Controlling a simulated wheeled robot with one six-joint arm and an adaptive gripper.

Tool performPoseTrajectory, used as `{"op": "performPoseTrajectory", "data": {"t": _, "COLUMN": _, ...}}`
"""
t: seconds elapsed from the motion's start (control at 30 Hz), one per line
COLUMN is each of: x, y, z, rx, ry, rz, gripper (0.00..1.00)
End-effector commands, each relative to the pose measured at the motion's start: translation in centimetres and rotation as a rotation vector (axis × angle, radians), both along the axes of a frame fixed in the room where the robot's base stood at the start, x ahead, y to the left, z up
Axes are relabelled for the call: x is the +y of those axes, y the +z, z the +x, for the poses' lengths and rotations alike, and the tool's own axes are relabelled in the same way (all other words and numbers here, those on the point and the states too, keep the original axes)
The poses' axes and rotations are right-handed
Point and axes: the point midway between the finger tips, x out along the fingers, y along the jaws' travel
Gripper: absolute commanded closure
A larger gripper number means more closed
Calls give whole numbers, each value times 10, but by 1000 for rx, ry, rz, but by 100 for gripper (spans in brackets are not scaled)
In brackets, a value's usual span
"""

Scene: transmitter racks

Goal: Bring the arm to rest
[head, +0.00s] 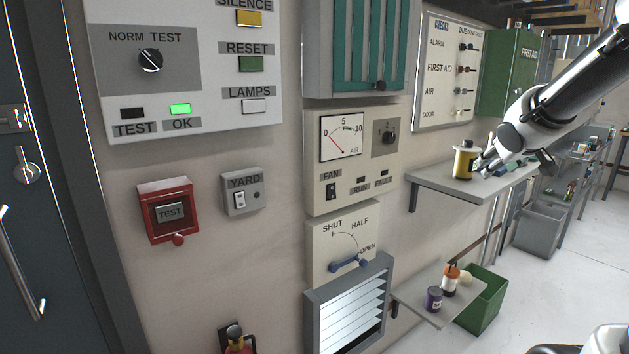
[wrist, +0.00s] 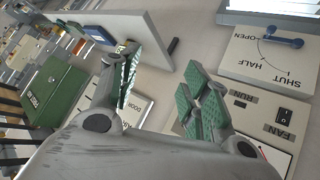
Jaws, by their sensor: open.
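My arm (head: 565,95) reaches in from the upper right in the head view. My gripper (head: 490,165) is at its lower end, beside a yellow canister with pale ends (head: 464,161) on the upper wall shelf (head: 470,188). In the picture the gripper overlaps the shelf; I cannot tell whether it touches it. In the wrist view my gripper (wrist: 161,62) has its two green-padded fingers spread wide, with only wall and shelf behind the gap. It holds nothing.
A CHECKS board (head: 446,72) and a green first aid cabinet (head: 507,70) are on the wall near my arm. A lower shelf (head: 425,302) holds small containers, with a green bin (head: 484,300) beside it. Open floor (head: 575,270) lies at right.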

Motion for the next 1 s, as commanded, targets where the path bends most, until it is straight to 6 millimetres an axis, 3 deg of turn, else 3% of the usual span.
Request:
{"op": "performPoseTrajectory", "data": {"t": 0.1, "x": -9, "y": -34, "z": -91, "rx": 253, "ry": -124, "rz": 20, "gripper": 53}}
{"op": "performPoseTrajectory", "data": {"t": 0.2, "x": 8, "y": -56, "z": -166, "rx": 443, "ry": -161, "rz": 87, "gripper": 53}}
{"op": "performPoseTrajectory", "data": {"t": 0.3, "x": 37, "y": -67, "z": -228, "rx": 570, "ry": -151, "rz": 176, "gripper": 53}}
{"op": "performPoseTrajectory", "data": {"t": 0.37, "x": 54, "y": -69, "z": -253, "rx": 598, "ry": -137, "rz": 229, "gripper": 53}}
{"op": "performPoseTrajectory", "data": {"t": 0.5, "x": 69, "y": -59, "z": -266, "rx": 532, "ry": -101, "rz": 266, "gripper": 53}}
{"op": "performPoseTrajectory", "data": {"t": 0.67, "x": 73, "y": -50, "z": -267, "rx": 489, "ry": -77, "rz": 260, "gripper": 53}}
{"op": "performPoseTrajectory", "data": {"t": 1.0, "x": 73, "y": -50, "z": -266, "rx": 491, "ry": -76, "rz": 258, "gripper": 53}}
